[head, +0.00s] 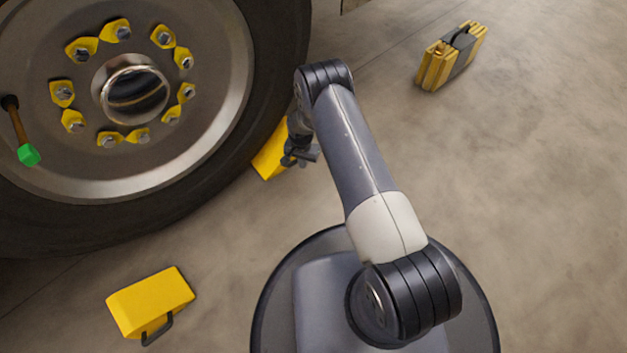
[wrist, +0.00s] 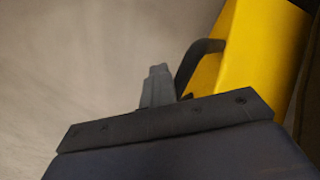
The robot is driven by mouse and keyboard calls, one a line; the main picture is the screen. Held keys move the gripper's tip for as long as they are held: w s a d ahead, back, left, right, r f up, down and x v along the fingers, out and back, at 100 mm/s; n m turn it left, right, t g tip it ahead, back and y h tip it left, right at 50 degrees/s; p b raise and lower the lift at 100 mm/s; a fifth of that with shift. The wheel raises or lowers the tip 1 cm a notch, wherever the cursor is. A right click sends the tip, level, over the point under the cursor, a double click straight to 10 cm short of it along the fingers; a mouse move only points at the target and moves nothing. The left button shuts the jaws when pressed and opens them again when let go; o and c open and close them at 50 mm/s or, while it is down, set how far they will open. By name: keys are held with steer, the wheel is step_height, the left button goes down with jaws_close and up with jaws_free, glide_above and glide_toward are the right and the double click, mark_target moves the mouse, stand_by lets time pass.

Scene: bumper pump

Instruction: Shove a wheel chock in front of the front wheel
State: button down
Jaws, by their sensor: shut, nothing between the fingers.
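A large wheel (head: 235,165) with a dark tyre and yellow nut markers fills the upper left of the head view. A yellow wedge-shaped chock (head: 268,160) lies on the floor by the right side of the tyre, partly hidden by my arm. My gripper (head: 303,158) is shut and empty, low beside this chock. In the wrist view the shut fingers (wrist: 158,85) are beside the black handle of the yellow chock (wrist: 260,50); I cannot tell if they touch. A second yellow chock (head: 150,300) with a black handle lies on the floor at the lower left, apart from the tyre.
A yellow and black case (head: 451,56) with a handle stands on the floor at the upper right. A green-tipped valve stem (head: 28,154) sticks out of the rim. The concrete floor (head: 540,200) on the right is clear.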

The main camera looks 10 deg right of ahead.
steer(key=shift+w+a, duration=1.05)
steer(key=shift+w, duration=0.15)
steer(key=shift+s+d, duration=0.1)
steer(key=shift+s, duration=0.05)
steer(key=shift+s+d+p, duration=0.85)
steer(key=shift+s+d, duration=0.05)
steer(key=shift+s, duration=0.1)
steer(key=shift+r, duration=0.1)
step_height(320, 180, up, 10)
steer(key=p, duration=0.4)
steer(key=shift+p, duration=0.35)
steer(key=shift+f, duration=0.2)
